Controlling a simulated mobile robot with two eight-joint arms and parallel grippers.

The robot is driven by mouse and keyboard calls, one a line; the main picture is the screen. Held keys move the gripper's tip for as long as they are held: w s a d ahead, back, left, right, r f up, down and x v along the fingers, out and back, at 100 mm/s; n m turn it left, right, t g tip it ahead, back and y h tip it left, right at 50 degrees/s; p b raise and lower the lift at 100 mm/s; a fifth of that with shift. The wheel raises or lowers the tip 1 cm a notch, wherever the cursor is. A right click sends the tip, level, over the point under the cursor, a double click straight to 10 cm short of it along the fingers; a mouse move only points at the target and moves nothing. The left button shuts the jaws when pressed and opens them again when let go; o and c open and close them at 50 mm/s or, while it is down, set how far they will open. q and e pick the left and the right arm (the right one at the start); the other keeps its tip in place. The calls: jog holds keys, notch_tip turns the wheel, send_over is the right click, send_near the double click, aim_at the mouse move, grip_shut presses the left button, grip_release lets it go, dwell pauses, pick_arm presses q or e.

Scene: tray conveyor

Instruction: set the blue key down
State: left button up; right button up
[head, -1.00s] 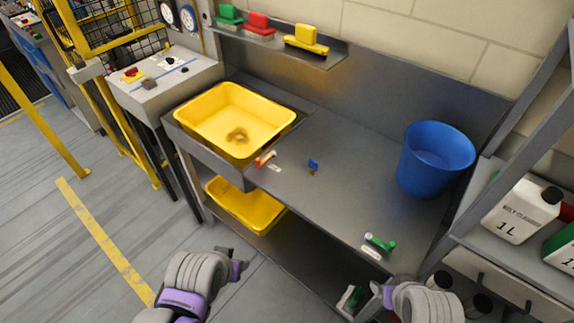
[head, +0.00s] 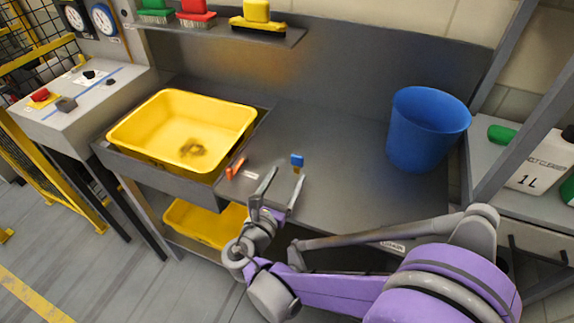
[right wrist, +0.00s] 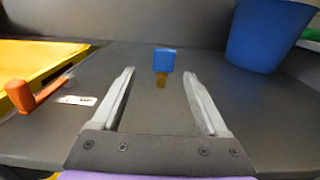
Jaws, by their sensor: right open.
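The blue key (head: 297,160), a blue head with a short brass-coloured shank, is on the grey metal bench (head: 345,185), right of the yellow tub. My right gripper (head: 286,176) is open and empty at the bench's front part, just short of the key. In the right wrist view the blue key (right wrist: 164,60) shows ahead of the fingertips, roughly midway between the two fingers (right wrist: 160,85), apart from both. My left gripper is out of view.
An orange-red handle (head: 235,168) with a white label lies by the yellow tub (head: 125,132) at left. A blue bucket (head: 425,130) stands at right. A shelf with brushes (head: 215,28) hangs at the back. The bench between key and bucket is clear.

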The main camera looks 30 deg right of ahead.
aim_at(297, 163)
jog(key=x, duration=0.4)
jog(key=shift+s+d+r, duration=0.1)
jog(key=shift+s+d, duration=0.1)
jog(key=x, duration=0.5)
jog(key=shift+w+d+r, duration=0.25)
jog(key=shift+d, duration=0.05)
grip_shut()
